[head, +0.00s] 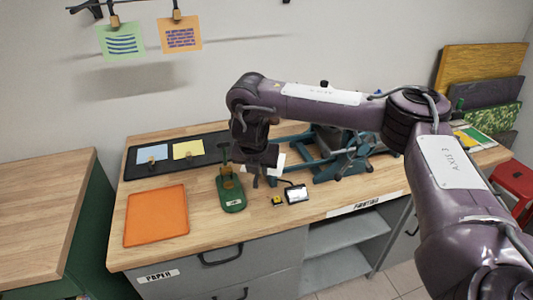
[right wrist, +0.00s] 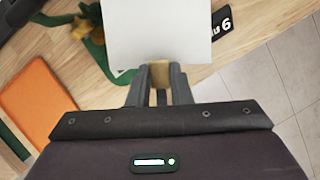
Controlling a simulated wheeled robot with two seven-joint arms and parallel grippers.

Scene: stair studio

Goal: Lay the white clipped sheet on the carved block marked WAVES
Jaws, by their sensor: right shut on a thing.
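My right gripper (head: 256,170) hangs above the worktop, between the green hand tool and the blue metal press. In the right wrist view its fingers (right wrist: 160,85) are shut on a tan clip (right wrist: 160,72) at the near edge of the white sheet (right wrist: 158,35). The sheet reaches out beyond the fingers, and its far end is cut off by the frame. In the head view a corner of the white sheet (head: 277,161) shows behind the gripper. No block with a readable WAVES mark shows. My left gripper is not in view.
A green tool (head: 233,200), a small yellow-black item (head: 277,201) and a small white-topped item (head: 297,194) stand below the gripper. The blue press (head: 335,155) is right. An orange sheet (head: 157,215) and dark tray (head: 132,172) lie left. Two prints (head: 121,40) hang above.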

